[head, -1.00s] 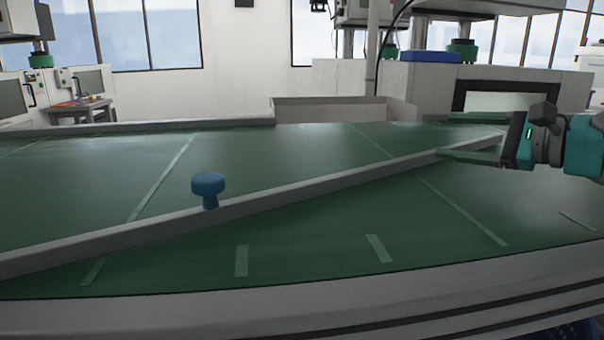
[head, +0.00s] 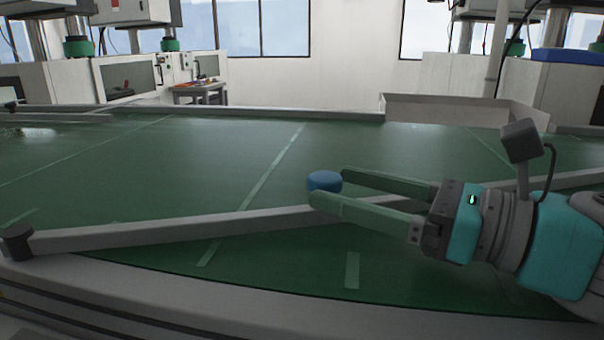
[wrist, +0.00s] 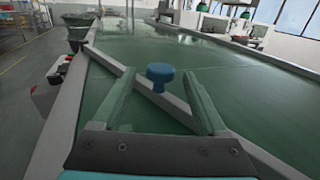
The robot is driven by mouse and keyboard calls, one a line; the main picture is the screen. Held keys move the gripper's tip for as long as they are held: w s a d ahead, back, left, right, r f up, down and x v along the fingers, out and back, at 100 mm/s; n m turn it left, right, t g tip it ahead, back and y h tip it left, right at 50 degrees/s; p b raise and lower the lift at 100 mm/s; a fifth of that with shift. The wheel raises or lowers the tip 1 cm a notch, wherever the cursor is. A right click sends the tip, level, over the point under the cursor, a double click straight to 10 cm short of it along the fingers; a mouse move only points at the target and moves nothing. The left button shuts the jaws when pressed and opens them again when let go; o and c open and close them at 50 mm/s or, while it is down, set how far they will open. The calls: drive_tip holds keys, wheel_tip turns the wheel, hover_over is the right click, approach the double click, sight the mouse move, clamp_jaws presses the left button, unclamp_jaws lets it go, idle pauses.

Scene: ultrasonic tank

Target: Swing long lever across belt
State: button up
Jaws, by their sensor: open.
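The long lever (head: 150,233) is a grey bar lying slantwise over the green belt (head: 120,180). Its left end meets a dark round pivot (head: 17,241) at the near edge of the belt. A blue knob (head: 324,181) stands up from the bar. My gripper (head: 328,186) is open, with its two green fingers reaching left to the knob. In the wrist view, the knob (wrist: 160,75) shows between and just beyond the two fingertips, with the lever (wrist: 120,70) passing under it. I cannot tell whether a finger touches the knob. The near finger hides the knob's stem in the head view.
A grey rail (head: 250,115) edges the far side of the belt, with a pale bin (head: 450,110) behind it. A grey near frame (head: 200,295) borders the belt. The belt is otherwise clear.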

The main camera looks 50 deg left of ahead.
drive_tip(key=shift+x, duration=3.25)
clamp_jaws()
